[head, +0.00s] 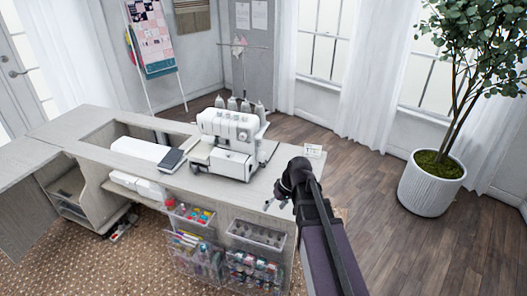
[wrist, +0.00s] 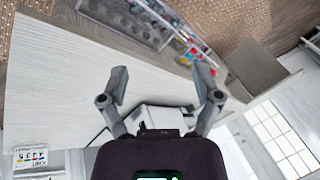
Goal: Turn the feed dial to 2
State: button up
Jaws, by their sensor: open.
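The white sewing machine (head: 228,140), an overlocker with several thread cones on top, stands on the cabinet top (head: 262,187). The feed dial is too small to make out in the head view. My gripper (head: 276,203) is to the right of the machine, above the right end of the cabinet top, apart from the machine. In the wrist view my gripper (wrist: 161,72) has its two fingers spread with nothing between the tips. A white part that looks like the machine (wrist: 165,117) shows beyond the fingers, largely hidden by the gripper body.
A small card (head: 313,151) stands at the cabinet's back right corner. Clear bins (head: 188,214) of supplies hang on the cabinet front. A dark pedal-like object (head: 173,160) lies left of the machine. A potted tree (head: 430,185) stands right, with open floor between.

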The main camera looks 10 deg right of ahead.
jog(key=w+d+f+n+t+y+b, duration=0.15)
jog(key=w+y+b, duration=0.25)
jog(key=w, duration=0.6)
jog(key=n+t+y+b, duration=0.7)
jog(key=b, duration=0.3)
send_near(261, 143)
jog(key=w+d+v, duration=0.1)
jog(key=v, duration=0.4)
jog(key=shift+a+f+g, duration=0.2)
jog(key=shift+a+g, duration=0.05)
jog(key=shift+a+m, duration=0.1)
jog(key=shift+m, duration=0.15)
jog(key=x, duration=1.3)
jog(key=shift+w+a, duration=0.15)
jog(key=shift+a, duration=0.15)
grip_shut()
